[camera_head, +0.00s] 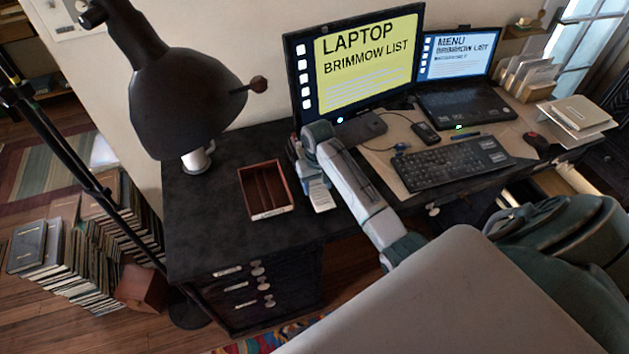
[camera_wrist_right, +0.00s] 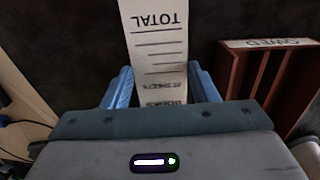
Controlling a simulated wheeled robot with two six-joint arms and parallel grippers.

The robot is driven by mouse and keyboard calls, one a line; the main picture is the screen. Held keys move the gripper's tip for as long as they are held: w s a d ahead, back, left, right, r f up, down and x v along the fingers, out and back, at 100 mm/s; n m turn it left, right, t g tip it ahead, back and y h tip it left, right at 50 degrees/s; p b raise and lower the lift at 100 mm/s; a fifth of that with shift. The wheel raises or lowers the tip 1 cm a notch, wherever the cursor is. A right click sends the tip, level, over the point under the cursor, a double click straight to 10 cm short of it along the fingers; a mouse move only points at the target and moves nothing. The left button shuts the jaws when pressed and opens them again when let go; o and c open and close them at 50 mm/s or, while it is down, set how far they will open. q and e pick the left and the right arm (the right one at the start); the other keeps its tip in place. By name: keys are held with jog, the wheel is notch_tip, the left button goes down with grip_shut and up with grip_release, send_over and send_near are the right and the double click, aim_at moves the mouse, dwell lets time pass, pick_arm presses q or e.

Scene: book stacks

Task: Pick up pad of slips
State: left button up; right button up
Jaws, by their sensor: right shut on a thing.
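The pad of slips (camera_wrist_right: 158,40) is a narrow white strip with the word TOTAL and ruled lines, upside down in the right wrist view. It also shows in the head view as a small white piece (camera_head: 321,195) on or just above the black desk, beside the wooden tray. My right gripper (camera_wrist_right: 162,88) has its two blue fingers on either side of the pad, shut on it. In the head view this gripper (camera_head: 309,172) is partly hidden behind its own wrist. I cannot tell whether the pad touches the desk. My left gripper is not in view.
The red-brown divided tray (camera_head: 247,184) lies left of the pad. A monitor (camera_head: 294,78) stands behind, with a keyboard (camera_head: 450,165) and laptop (camera_head: 465,107) to the right. A black lamp (camera_head: 185,105) overhangs the desk's left side. The desk's front left (camera_head: 215,245) is clear.

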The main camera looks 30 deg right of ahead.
jog(key=s+a, duration=0.2)
jog(key=s, duration=0.8)
jog(key=s+a, duration=0.3)
jog(key=s, duration=0.7)
jog(key=shift+s+p, duration=0.3)
jog(key=shift+p, duration=0.15)
notch_tip(320, 180, up, 6)
jog(key=p, duration=0.8)
jog(key=shift+p, duration=0.35)
